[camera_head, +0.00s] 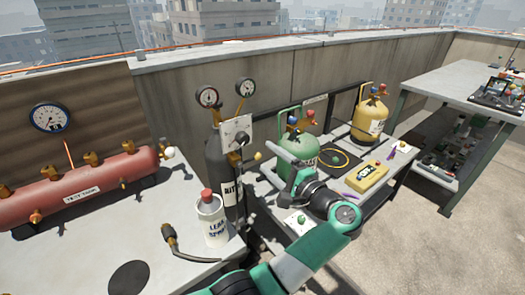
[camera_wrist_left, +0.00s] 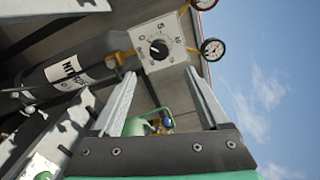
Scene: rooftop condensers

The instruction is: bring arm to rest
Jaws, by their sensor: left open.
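My left arm rises from the bottom middle of the head view, and its wrist covers part of the middle bench. My left gripper (camera_head: 268,164) is open and empty, its grey fingers pointing left toward the dark cylinder (camera_head: 222,165). In the left wrist view both fingers of the gripper (camera_wrist_left: 160,76) are spread. A white dial plate (camera_wrist_left: 158,42) with a black knob shows beyond the fingertips, and I see no contact. The dial plate (camera_head: 237,132) also shows beside the cylinder in the head view. My right gripper is not in view.
A green cylinder (camera_head: 302,148), a yellow cylinder (camera_head: 369,120) and a yellow meter (camera_head: 367,177) are on the middle bench. Open floor lies at lower right.

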